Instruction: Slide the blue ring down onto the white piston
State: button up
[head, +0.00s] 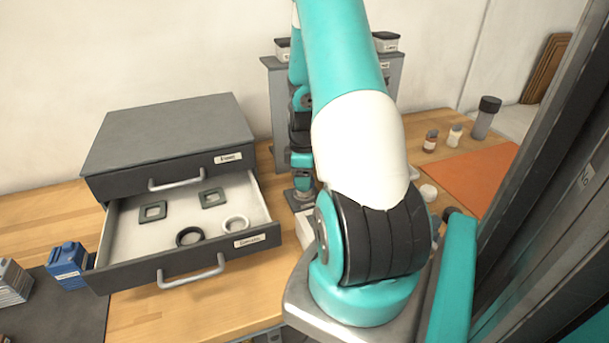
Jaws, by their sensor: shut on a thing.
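My gripper (303,193) points down beyond the right side of the open drawer, left of my upper arm. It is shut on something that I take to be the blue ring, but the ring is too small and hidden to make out. I see no blue ring elsewhere. A pale block-like thing (305,230) stands below the gripper, partly covered by my arm. I cannot make out the white piston for certain, nor tell whether the ring touches it.
The grey cabinet's open drawer (125,235) holds square gaskets (153,211), a dark ring (190,236) and a white ring (236,223). A blue container (68,265) stands at left. Small bottles (431,141) and an orange mat (470,175) are at right. Bare wood (190,310) lies in front.

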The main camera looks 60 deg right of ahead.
jog(key=shift+f+b, duration=1.15)
jog(key=shift+f, duration=0.65)
dwell(1.0)
jog(key=o, duration=1.2)
jog(key=shift+r, duration=0.1)
jog(key=shift+r+p, duration=3.75)
jog(key=shift+r, duration=0.8)
jog(key=shift+f, duration=0.1)
